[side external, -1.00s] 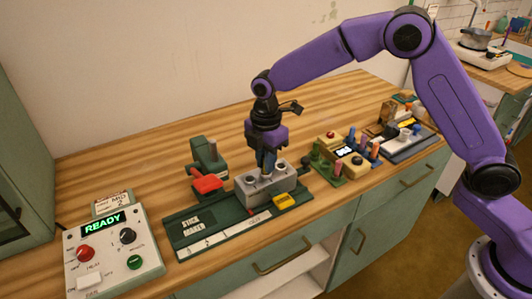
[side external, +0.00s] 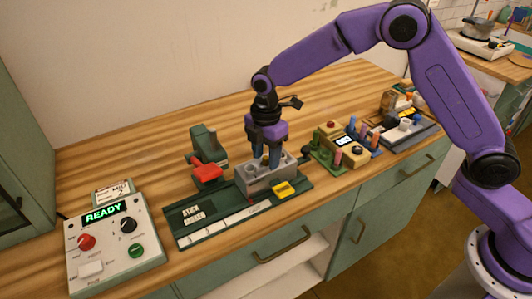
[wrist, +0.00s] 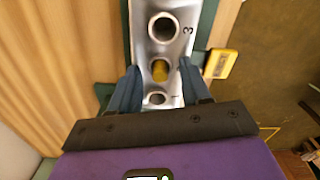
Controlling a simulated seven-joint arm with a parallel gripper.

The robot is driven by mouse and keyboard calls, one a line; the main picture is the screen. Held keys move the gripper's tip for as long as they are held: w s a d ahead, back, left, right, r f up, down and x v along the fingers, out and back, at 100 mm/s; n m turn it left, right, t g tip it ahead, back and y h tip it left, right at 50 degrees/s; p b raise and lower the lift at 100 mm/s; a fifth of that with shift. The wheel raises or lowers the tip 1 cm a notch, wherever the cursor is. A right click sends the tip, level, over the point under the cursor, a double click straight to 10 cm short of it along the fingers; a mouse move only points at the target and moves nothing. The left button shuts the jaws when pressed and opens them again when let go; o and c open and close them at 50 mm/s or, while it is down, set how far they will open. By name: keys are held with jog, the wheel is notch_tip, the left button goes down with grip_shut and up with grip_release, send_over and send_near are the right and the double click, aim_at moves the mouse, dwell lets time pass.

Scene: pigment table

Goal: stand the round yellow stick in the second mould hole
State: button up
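The grey mould block (side external: 262,181) sits on the green stick-maker base (side external: 190,232). In the wrist view the mould (wrist: 150,48) shows three holes in a row, with a 3 beside the far one and a 1 beside the near one. The round yellow stick (wrist: 159,70) stands in the middle hole, its top end showing. My gripper (side external: 265,164) is just above the mould. Its two blue fingers are spread, one on each side of the stick with a gap, as the wrist view also shows. The stick is hidden in the side view.
A green press with a red handle (side external: 208,171) stands behind the mould. A yellow block (side external: 285,189) sits at its front right. A control box reading READY (side external: 112,245) is at the left. Racks of coloured sticks (side external: 345,147) stand to the right. The back of the table is clear.

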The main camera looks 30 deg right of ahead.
notch_tip(320, 180, up, 17)
jog(key=shift+r, duration=0.2)
dwell(0.5)
dwell(0.7)
jog(key=s+d+f+m, duration=0.2)
jog(key=s+d, duration=0.4)
jog(key=s, duration=0.5)
jog(key=s+d+f+m, duration=0.3)
jog(key=s+d, duration=0.2)
jog(key=s, duration=0.6)
jog(key=s+d+f+m, duration=0.2)
jog(key=s+d, duration=0.4)
jog(key=s, duration=0.5)
jog(key=shift+d+f+m, duration=0.3)
jog(key=shift+m, duration=0.4)
